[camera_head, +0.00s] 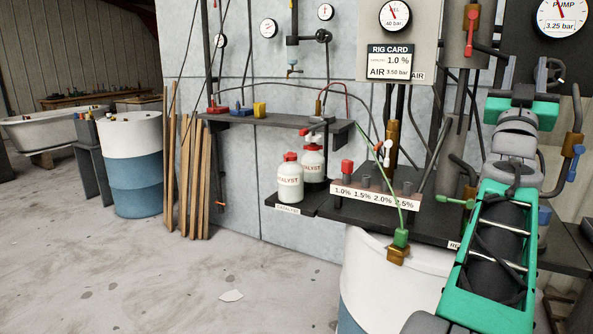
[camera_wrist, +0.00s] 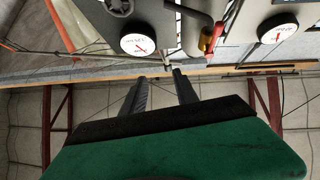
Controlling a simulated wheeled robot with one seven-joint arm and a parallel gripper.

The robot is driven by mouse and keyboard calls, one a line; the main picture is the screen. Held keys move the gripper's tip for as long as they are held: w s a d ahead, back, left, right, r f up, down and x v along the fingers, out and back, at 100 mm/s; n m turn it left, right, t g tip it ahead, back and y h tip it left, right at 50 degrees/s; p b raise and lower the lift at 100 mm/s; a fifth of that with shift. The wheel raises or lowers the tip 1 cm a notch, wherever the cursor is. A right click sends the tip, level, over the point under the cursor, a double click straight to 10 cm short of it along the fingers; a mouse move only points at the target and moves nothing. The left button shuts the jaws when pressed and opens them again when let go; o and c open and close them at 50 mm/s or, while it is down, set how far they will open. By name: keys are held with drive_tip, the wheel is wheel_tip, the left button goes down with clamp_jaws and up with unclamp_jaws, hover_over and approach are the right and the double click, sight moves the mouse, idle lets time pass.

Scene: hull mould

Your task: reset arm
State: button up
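My arm (camera_head: 495,245), green and grey, reaches up at the right of the head view. My gripper (camera_head: 526,65) is at its top, in front of the wall with the pipes. In the wrist view my gripper (camera_wrist: 160,76) shows two dark fingers standing apart, with nothing between them. The gripper is open and empty, and I see it touching nothing.
A rig card (camera_head: 390,62) hangs behind a dark bench with a labelled rack (camera_head: 376,197). Two catalyst bottles (camera_head: 290,182) stand on a low shelf. A white and blue drum (camera_head: 385,265) is below. Pipes and valves crowd the right side. Floor at left is mostly clear.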

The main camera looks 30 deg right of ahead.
drive_tip(key=w+a+f+n+t+y+p, duration=0.1)
drive_tip(key=w+a+f+n+y+p, duration=0.2)
drive_tip(key=w, duration=0.5)
drive_tip(key=w+a+f+t+y+p, duration=0.1)
drive_tip(key=w+a+f+y+p, duration=0.2)
drive_tip(key=w+a+f+y, duration=0.3)
drive_tip(key=w+a+f+n+g+y+p, duration=0.1)
drive_tip(key=w+a+f+n+y+p, duration=0.2)
drive_tip(key=a, duration=0.4)
drive_tip(key=w+a+f+y+p, duration=0.3)
drive_tip(key=w+a+f+y, duration=0.15)
drive_tip(key=a, duration=0.25)
drive_tip(key=s+a+f+n+g+y+p, duration=0.2)
drive_tip(key=s+a+f+p, duration=0.15)
drive_tip(key=a, duration=0.45)
drive_tip(key=s+a+f+n+g+y+p, duration=0.1)
drive_tip(key=s+a+f+g+y+p, duration=0.15)
drive_tip(key=a+f, duration=0.35)
drive_tip(key=s+a+f+n+g+y+p, duration=0.2)
drive_tip(key=s+a+f, duration=0.15)
drive_tip(key=a, duration=0.55)
drive_tip(key=s+a+f+n+g+p, duration=0.1)
drive_tip(key=s+a+f+g+p, duration=0.1)
drive_tip(key=s+a, duration=0.4)
wheel_tip(320, 180, down, 2)
drive_tip(key=shift+s+f+n+g+y, duration=0.3)
drive_tip(key=shift+s+g, duration=0.35)
drive_tip(key=shift+s, duration=0.6)
drive_tip(key=shift+r, duration=0.1)
